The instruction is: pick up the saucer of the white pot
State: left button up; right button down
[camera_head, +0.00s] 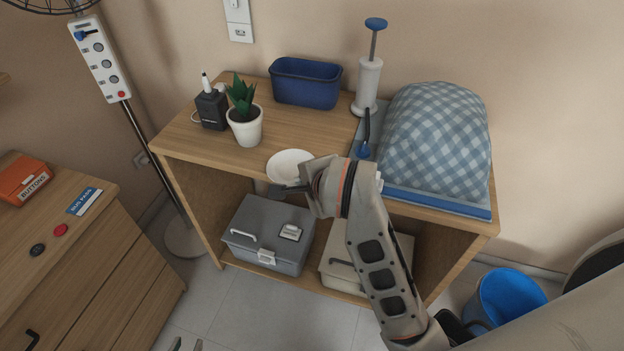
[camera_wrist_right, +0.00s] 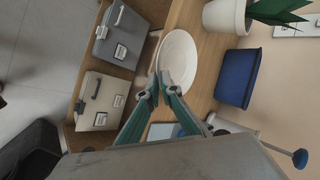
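The white saucer (camera_head: 291,163) is at the front edge of the wooden shelf's top, right of the white pot (camera_head: 246,128) with its green plant. In the right wrist view the saucer (camera_wrist_right: 178,60) shows just beyond my fingers. My right gripper (camera_head: 284,189) is at the saucer's front rim. In the right wrist view my right gripper's tips (camera_wrist_right: 157,84) are close together with the rim between them, so it looks shut on the saucer. Only the fingertips of my left gripper (camera_head: 186,344) show at the bottom edge of the head view, apart and empty.
Grey (camera_head: 270,232) and beige boxes stand below. A blue bucket (camera_head: 508,300) is at right.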

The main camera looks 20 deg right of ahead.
jog(key=shift+s+a+f, duration=0.1)
jog(key=shift+s+a, duration=0.25)
jog(key=shift+s, duration=0.05)
jog(key=c, duration=2.2)
grip_release()
jog(key=shift+v, duration=3.8)
jog(key=shift+w, duration=0.1)
